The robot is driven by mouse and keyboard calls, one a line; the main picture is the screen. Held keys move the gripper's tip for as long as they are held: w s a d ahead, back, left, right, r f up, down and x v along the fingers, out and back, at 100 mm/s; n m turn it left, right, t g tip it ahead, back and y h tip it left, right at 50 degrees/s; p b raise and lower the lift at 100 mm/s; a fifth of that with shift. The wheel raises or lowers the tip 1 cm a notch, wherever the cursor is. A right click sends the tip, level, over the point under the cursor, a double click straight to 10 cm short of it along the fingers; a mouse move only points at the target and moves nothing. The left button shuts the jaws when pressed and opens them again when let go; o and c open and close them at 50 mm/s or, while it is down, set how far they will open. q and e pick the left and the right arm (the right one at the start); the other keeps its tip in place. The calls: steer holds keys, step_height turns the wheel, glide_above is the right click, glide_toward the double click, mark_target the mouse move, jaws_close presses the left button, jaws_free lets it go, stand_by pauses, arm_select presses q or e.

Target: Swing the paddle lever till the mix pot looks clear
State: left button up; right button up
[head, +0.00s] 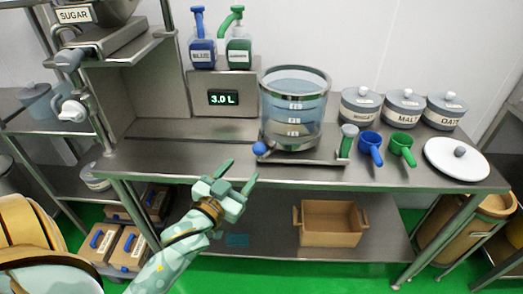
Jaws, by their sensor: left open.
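The mix pot (295,112) is a clear vessel with a metal rim and level marks, standing on the steel bench. What it holds looks pale blue and see-through. A blue ball knob (259,148) sits at the pot's lower left on a short rod, and looks like the paddle lever's end. A handle with a pale green top (348,138) stands at the pot's lower right. My left gripper (238,174) is open and empty at the bench's front edge, below and left of the knob, apart from it. My right gripper is out of view.
Blue and green pump bottles (202,52) stand on the box with the 3.0 L display (222,98). Blue and green scoops (371,148), lidded jars (403,108) and a white lid (459,158) are to the right. A brown crate (331,226) sits on the lower shelf.

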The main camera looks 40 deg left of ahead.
mark_target(256, 154)
arm_select(q)
steer(key=w, duration=0.3)
steer(key=w+a+b, duration=0.1)
steer(key=w, duration=0.2)
steer(key=w+b, duration=0.1)
steer(key=w, duration=0.2)
steer(key=shift+w+a+f, duration=0.1)
steer(key=shift+a+f, duration=0.05)
steer(key=shift+f, duration=0.05)
steer(key=shift+w+a+r, duration=0.1)
steer(key=shift+w, duration=0.5)
jaws_close()
